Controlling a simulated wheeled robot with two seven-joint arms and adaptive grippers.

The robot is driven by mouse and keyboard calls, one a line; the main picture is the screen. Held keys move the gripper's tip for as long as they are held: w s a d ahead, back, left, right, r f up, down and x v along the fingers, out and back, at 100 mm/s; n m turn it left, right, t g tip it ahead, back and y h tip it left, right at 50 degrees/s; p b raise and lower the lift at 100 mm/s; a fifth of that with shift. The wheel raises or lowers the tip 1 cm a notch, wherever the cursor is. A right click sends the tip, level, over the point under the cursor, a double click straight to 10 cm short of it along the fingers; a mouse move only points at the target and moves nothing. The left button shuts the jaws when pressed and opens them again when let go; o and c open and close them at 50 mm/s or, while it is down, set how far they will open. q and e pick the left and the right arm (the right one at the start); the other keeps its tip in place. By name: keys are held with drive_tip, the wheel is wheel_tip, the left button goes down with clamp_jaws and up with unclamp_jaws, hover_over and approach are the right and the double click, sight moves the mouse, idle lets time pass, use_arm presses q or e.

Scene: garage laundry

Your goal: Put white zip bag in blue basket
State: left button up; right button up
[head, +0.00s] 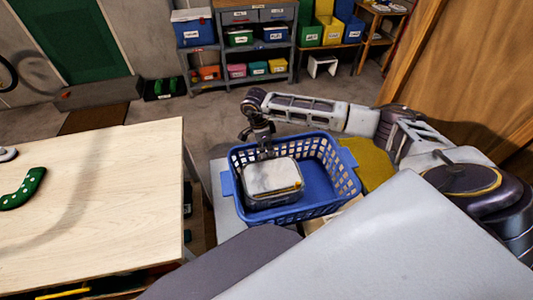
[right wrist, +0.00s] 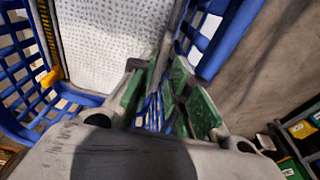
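The white zip bag (head: 272,176), with a dotted white top and a yellow zip pull, lies inside the blue basket (head: 315,213), in its left part. My right gripper (head: 265,150) is at the bag's far edge, by the basket's back wall. In the right wrist view, the bag (right wrist: 105,40) is left of the green-padded fingers (right wrist: 168,95). The fingers are apart, with the basket's blue lattice showing between them and no bag in the gap. I cannot tell whether a finger touches the bag. My left gripper is not in view.
A pale wooden table (head: 110,200) stands at the left, with a green dotted item (head: 24,190) on it. A yellow thing (head: 375,163) lies right of the basket. Grey shelves with bins (head: 240,62) stand at the back, with clear floor before them.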

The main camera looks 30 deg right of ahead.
wheel_tip(320, 180, up, 9)
drive_tip(key=a, duration=0.1)
drive_tip(key=shift+w, duration=0.25)
drive_tip(key=shift+a+f, duration=0.15)
idle(0.8)
